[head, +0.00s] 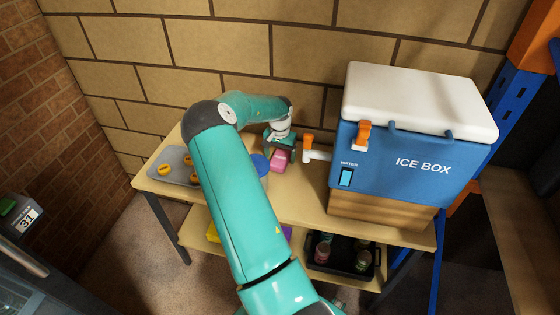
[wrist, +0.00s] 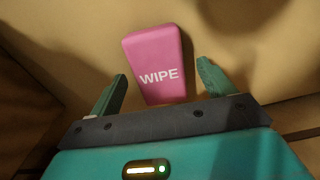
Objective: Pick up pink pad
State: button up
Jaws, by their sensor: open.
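The pink pad (head: 281,158) lies on the wooden table top (head: 300,199), left of the ice box and below its tap. In the wrist view the pink pad (wrist: 156,62) bears the word WIPE, and its near end lies between the two green fingertips. My gripper (wrist: 162,82) is open, with a visible gap on each side of the pad. In the head view my gripper (head: 279,143) is above the pad and partly hides it.
A blue ice box (head: 410,160) with a white lid and an orange-handled tap (head: 309,146) stands at the right. A blue round thing (head: 260,164) is partly behind my arm. A black crate (head: 343,270) stands on the lower shelf.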

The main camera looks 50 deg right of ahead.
aim_at(280, 157)
jog(key=shift+f, duration=0.85)
jog(key=c, duration=1.1)
jog(key=shift+o, duration=0.2)
jog(key=shift+r, duration=0.15)
notch_tip(280, 157, up, 10)
jog(key=shift+f, duration=0.1)
